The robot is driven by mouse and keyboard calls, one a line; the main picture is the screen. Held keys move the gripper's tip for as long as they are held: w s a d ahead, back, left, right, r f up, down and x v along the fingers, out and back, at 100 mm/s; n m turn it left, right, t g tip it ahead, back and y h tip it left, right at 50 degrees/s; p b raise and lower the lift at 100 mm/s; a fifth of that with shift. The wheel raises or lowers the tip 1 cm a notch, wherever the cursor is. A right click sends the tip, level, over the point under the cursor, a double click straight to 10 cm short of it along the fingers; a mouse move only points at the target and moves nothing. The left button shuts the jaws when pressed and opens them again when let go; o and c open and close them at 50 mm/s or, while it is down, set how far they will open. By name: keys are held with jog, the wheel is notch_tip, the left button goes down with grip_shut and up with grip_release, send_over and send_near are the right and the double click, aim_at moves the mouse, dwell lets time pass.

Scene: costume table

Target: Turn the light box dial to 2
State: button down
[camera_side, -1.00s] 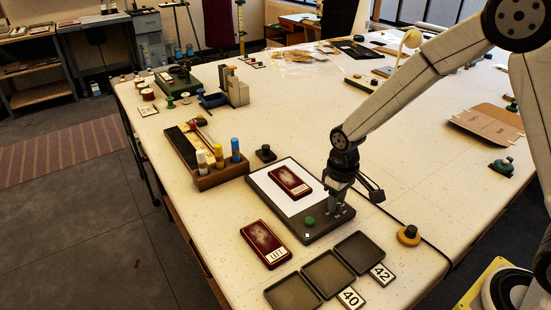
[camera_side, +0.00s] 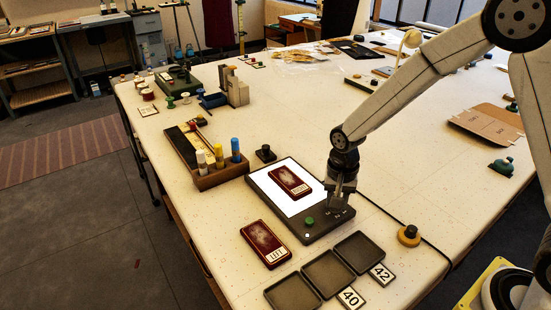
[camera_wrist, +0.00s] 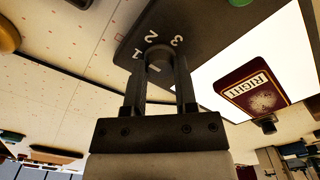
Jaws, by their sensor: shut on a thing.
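The light box (camera_side: 262,195) is a dark flat case with a lit white panel (camera_side: 315,190) and a green knob (camera_side: 309,221) on its front strip. My gripper (camera_side: 334,206) points down onto the right part of that strip and hides the dial in the side view. In the wrist view, my gripper (camera_wrist: 159,65) is shut on the dial (camera_wrist: 158,54), one finger on each side. White numbers 1, 2 and 3 curve around the dial. A short white mark shows between the fingers near the 1; I cannot tell exactly which number the dial points to.
A dark red case (camera_side: 290,181) lies on the panel; its label reads RIGHT in the wrist view. Another red case (camera_side: 265,243) lies in front of the box. Shallow trays (camera_side: 327,272) stand nearer the front edge. A bottle rack (camera_side: 222,176) stands left.

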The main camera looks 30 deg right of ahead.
jog(key=m, duration=0.6)
dwell(0.4)
jog(key=shift+c, duration=2)
grip_release()
jog(key=shift+r, duration=0.1)
jog(key=shift+r, duration=3.85)
